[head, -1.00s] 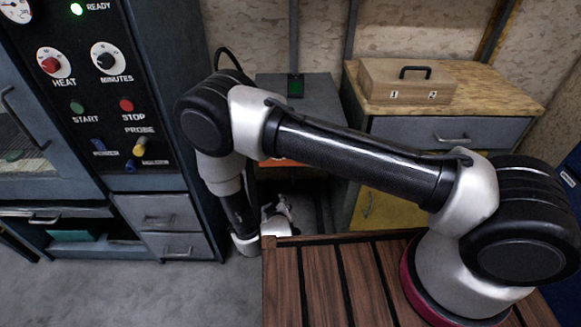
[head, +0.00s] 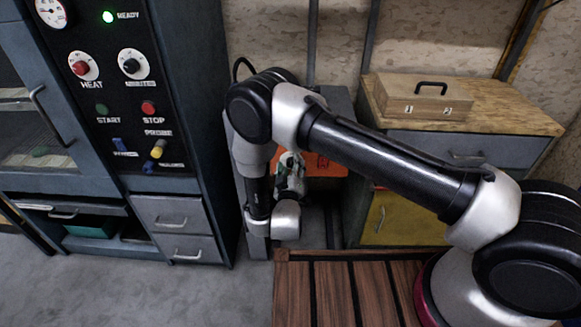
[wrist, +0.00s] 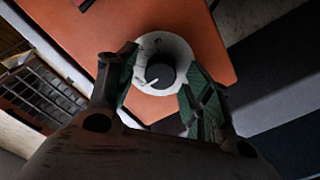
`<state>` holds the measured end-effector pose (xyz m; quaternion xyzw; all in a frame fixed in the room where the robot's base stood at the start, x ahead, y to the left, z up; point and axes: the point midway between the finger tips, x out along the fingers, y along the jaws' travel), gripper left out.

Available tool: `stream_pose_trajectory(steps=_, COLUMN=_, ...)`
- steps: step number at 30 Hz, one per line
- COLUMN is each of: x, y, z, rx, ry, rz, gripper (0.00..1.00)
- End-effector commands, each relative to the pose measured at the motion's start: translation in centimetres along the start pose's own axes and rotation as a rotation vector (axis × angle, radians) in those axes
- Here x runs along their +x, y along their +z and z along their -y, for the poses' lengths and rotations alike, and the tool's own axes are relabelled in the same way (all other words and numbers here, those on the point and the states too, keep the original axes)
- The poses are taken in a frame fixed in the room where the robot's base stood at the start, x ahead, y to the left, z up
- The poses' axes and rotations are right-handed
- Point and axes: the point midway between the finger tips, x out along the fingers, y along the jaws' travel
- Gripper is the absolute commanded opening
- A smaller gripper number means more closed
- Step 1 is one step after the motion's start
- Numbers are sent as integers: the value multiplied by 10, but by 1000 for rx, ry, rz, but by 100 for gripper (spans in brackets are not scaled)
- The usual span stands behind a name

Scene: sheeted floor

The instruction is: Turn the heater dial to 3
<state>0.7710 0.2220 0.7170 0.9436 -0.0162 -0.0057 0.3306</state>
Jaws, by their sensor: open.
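The heater (wrist: 205,50) is an orange panel, largely hidden behind my arm in the head view (head: 328,166). Its dial in the wrist view is a dark round knob (wrist: 162,71) on a pale round plate (wrist: 180,48). A white pointer line on the knob points to the lower left. The plate's numbers are too small or hidden to read. My gripper (wrist: 160,66) is open, with one greenish finger pad on each side of the knob. I cannot tell whether the pads touch it. In the head view my gripper (head: 289,172) is in front of the orange panel.
A dark control cabinet (head: 185,100) with a red HEAT knob (head: 82,67) and a MINUTES knob (head: 132,65) stands left. A wooden box (head: 415,97) sits on a drawer unit (head: 452,143) at right. Grey floor (head: 150,290) is clear in front of the cabinet.

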Motion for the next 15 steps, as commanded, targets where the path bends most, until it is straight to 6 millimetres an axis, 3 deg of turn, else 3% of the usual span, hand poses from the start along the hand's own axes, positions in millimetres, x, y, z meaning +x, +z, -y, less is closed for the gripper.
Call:
stream_pose_trajectory(steps=7, x=1, y=0, z=0, rx=0, ry=0, rz=0, gripper=51)
stream_pose_trajectory(steps=15, x=1, y=0, z=0, rx=0, ry=0, rz=0, gripper=5)
